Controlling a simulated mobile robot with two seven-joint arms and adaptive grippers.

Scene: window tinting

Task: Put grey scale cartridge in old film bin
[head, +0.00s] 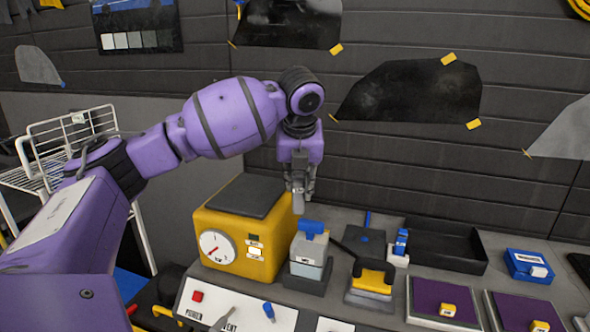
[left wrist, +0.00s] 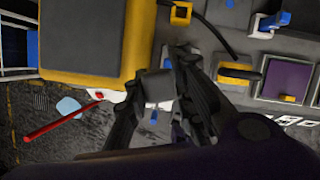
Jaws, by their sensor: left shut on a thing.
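My left gripper (head: 299,203) points down beside the yellow box with the dial. In the left wrist view its fingers (left wrist: 172,88) are shut around a plain grey block (left wrist: 157,84), which I take for the grey scale cartridge. In the head view a grey block (head: 307,248) with a blue piece on top stands just under the fingertips, over a paler block and a dark base. I cannot tell there whether it is the held one. No bin is clearly marked as the old film bin. My right gripper is in neither view.
The yellow box (head: 223,232) with a dark top stands close left of the gripper. A black open tray (head: 440,246) lies on the bench at right. A yellow-and-black tool (head: 371,280), purple pads (head: 445,298) and a blue box (head: 527,265) crowd the bench.

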